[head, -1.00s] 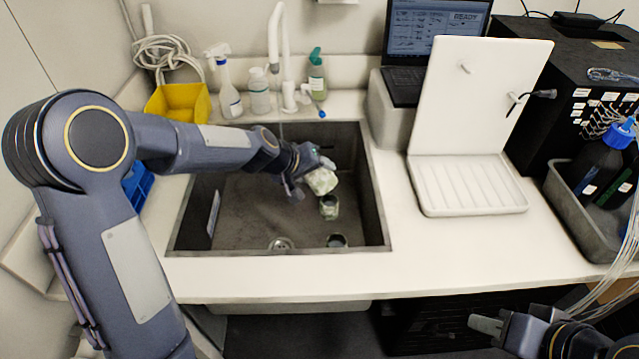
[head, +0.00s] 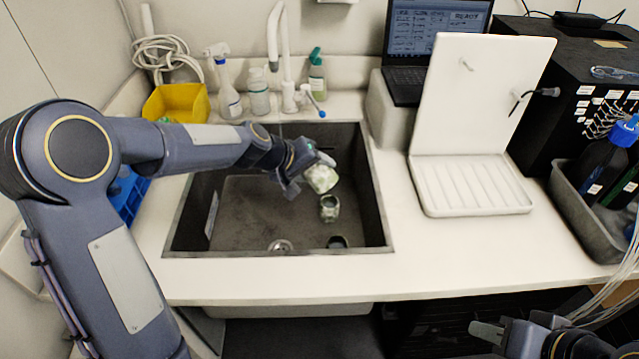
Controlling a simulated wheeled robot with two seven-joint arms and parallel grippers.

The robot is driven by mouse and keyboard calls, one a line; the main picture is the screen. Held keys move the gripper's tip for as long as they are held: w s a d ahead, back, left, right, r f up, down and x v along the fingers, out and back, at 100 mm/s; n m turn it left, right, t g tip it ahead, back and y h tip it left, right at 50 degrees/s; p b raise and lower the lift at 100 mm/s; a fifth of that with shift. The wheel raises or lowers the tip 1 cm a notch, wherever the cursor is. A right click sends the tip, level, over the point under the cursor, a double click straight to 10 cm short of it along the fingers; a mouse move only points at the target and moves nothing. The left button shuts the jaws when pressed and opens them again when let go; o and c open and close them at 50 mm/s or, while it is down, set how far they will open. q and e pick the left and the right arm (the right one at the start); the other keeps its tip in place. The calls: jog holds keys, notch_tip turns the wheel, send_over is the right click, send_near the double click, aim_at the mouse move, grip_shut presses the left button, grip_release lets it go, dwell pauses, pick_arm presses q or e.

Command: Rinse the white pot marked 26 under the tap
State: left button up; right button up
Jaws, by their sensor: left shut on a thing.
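My left gripper (head: 302,166) reaches into the sink (head: 250,205) from the left and is shut on a whitish pot with greenish stains (head: 322,179). The pot is tilted, and no number can be read on it. The white tap (head: 275,45) stands behind the sink, with its blue-tipped lever (head: 316,102) at its right. The pot is in front of the tap and to its right.
A small stained pot (head: 329,210) and a darker one (head: 338,242) are in the right side of the sink. A spray bottle (head: 228,95) and other bottles stand behind it. A white draining rack (head: 470,190) is at the right. The front counter is clear.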

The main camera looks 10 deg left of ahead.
pick_arm(q)
jog(key=shift+b, duration=0.35)
jog(key=shift+r+h, duration=0.15)
jog(key=shift+h, duration=0.15)
jog(key=shift+n+b, duration=0.3)
jog(key=shift+b, duration=0.25)
jog(key=shift+a+h+b, duration=0.1)
jog(key=shift+h+b, duration=0.4)
jog(key=shift+b, duration=0.25)
jog(key=shift+r, duration=0.3)
